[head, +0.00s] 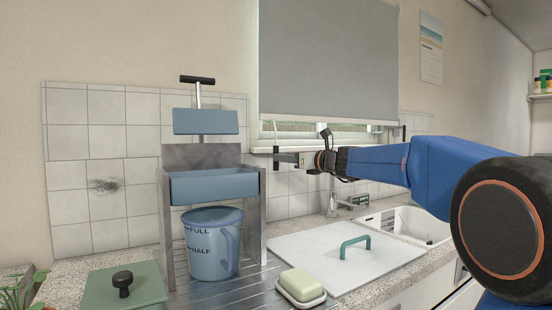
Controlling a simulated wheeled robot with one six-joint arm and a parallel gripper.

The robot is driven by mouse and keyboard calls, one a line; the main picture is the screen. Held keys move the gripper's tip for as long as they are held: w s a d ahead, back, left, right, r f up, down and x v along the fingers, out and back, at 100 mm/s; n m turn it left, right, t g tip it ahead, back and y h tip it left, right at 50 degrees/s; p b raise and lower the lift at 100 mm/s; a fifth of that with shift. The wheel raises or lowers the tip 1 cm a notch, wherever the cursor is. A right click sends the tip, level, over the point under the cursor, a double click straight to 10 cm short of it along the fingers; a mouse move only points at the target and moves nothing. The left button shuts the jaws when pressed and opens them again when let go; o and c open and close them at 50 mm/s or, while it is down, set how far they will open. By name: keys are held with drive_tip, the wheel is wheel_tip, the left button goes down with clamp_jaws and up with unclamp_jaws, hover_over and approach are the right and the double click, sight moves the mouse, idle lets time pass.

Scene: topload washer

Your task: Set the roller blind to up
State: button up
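The roller blind (328,60) is a grey sheet covering most of the window in the head view. Its bottom bar (325,119) hangs a little above the sill, and a strip of window (340,127) shows below it. A thin pale cord (275,132) hangs by the blind's lower left corner. My gripper (279,158) points left in front of the sill, just below the cord's visible end. A small dark upright piece is at its tip. I cannot tell whether the fingers are open or closed on the cord.
A blue press (205,122) with a T-handle stands left of my gripper, above a blue bucket (212,250). A white board (340,262) with a green handle lies beside the sink (425,222). Soap (301,285) and a green lidded box (122,290) sit in front.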

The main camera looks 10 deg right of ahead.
drive_tip(key=shift+x, duration=2.7)
clamp_jaws()
